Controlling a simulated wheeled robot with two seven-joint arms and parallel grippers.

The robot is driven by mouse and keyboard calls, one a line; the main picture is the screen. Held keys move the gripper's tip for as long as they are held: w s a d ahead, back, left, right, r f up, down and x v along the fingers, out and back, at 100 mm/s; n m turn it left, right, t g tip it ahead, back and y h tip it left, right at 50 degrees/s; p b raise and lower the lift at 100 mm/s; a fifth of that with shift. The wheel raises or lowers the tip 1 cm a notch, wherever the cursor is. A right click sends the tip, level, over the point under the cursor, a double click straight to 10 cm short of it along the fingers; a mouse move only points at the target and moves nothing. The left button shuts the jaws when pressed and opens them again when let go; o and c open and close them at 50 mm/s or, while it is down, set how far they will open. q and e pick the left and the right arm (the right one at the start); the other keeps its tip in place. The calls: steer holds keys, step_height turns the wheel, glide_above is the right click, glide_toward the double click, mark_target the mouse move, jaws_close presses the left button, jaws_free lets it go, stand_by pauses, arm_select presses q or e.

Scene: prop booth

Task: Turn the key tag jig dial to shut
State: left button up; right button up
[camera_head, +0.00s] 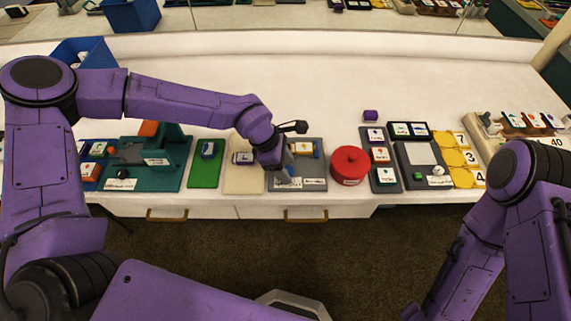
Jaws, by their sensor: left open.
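My left gripper (284,172) points down over a grey board (314,185) in the middle of the table's front edge. It is open, and it hides part of the board. A tag with an orange mark (303,148) lies at the back of the board. I cannot make out a dial or its setting; the gripper covers that part. Whether the fingers touch anything cannot be told. My right arm comes in at the right and runs down out of the picture; its gripper is not in view.
A red round lidded pot (350,165) stands close to the right of the board. A cream board (243,180) and a green board (204,172) lie to the left. A teal stand (170,150) rises farther left.

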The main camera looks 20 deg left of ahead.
arm_select(q)
steer(key=c, duration=1)
steer(key=shift+c, duration=0.2)
